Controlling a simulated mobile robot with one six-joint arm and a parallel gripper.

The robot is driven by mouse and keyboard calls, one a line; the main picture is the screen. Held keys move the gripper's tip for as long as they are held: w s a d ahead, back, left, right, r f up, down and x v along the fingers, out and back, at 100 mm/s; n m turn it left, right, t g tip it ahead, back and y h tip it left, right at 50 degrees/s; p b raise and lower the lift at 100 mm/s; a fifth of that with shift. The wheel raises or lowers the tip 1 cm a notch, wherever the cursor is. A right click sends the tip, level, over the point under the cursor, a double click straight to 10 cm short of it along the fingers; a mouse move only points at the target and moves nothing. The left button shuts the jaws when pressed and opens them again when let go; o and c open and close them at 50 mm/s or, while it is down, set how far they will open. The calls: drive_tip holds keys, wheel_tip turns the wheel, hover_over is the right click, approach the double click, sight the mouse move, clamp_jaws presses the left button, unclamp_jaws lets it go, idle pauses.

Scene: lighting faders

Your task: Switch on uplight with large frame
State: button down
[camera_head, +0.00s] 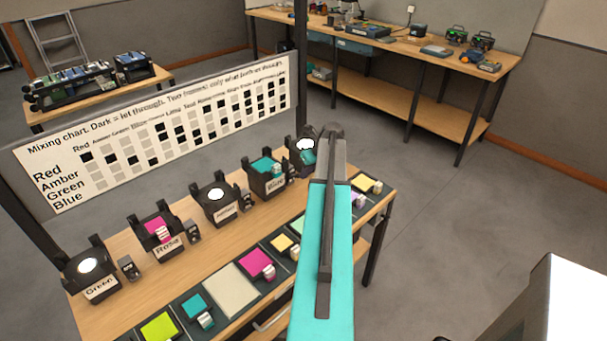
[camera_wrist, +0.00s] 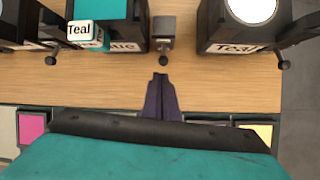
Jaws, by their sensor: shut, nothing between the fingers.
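A row of black uplights stands on the wooden bench. One with a teal frame (camera_head: 267,168) shows in the head view left of my arm. In the wrist view that teal frame (camera_wrist: 101,8) carries a tag reading "Teal". Another uplight (camera_wrist: 245,25) with a bright white lens and a "Teal" label stands at the right. A small switch box (camera_wrist: 163,32) with a dark knob (camera_wrist: 163,60) stands between them. My gripper (camera_wrist: 160,77) is shut and empty, just in front of the knob and apparently apart from it. My arm hides the gripper in the head view.
Other uplights, including one with a magenta frame (camera_head: 158,229) and one labelled Green (camera_head: 92,277), stand to the left. Coloured frames lie in a dark tray (camera_head: 219,318) along the front edge. A mixing chart (camera_head: 150,135) stands behind.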

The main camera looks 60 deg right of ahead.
drive_tip(key=shift+p+v, duration=1.75)
drive_tip(key=shift+v, duration=1.2)
drive_tip(key=shift+w, duration=0.2)
